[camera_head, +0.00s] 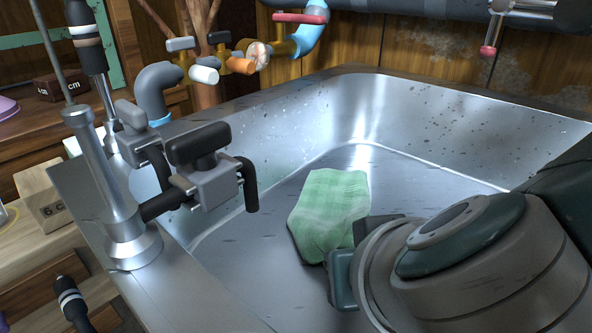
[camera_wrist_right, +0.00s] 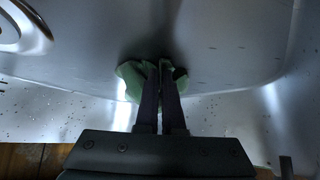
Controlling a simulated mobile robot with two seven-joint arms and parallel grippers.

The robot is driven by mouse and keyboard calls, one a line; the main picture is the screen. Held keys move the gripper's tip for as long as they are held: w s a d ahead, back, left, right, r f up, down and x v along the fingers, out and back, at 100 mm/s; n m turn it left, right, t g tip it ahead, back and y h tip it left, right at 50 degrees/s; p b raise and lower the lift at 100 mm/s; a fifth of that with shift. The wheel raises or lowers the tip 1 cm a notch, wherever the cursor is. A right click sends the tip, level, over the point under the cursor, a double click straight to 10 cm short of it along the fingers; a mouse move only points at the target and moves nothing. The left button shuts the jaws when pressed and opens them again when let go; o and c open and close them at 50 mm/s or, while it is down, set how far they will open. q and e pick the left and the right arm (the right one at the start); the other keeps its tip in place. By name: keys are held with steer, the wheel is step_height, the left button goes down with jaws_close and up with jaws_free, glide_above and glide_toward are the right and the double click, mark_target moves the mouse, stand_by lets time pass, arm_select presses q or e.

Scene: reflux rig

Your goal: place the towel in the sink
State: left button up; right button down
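The green checked towel (camera_head: 330,212) is inside the metal sink (camera_head: 450,125), in its left part as seen in the head view. Its lower part is bunched close to my right gripper (camera_wrist_right: 158,72). In the right wrist view the two fingers are close together with the green towel (camera_wrist_right: 130,78) at their tips, showing on both sides, so the gripper looks shut on it. The head view mostly shows the back of my right wrist, which hides the fingertips. I cannot tell how firmly the towel rests on the sink floor. My left gripper is not in view.
A metal stand with clamps (camera_head: 205,165) rises on the sink's left rim. Pipes and valves (camera_head: 235,62) run along the wall behind. A wooden block (camera_head: 45,200) stands at the left. The sink floor right of the towel is bare.

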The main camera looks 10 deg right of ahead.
steer(key=shift+s+f, duration=0.25)
steer(key=shift+s, duration=0.05)
steer(key=c, duration=0.6)
jaws_free()
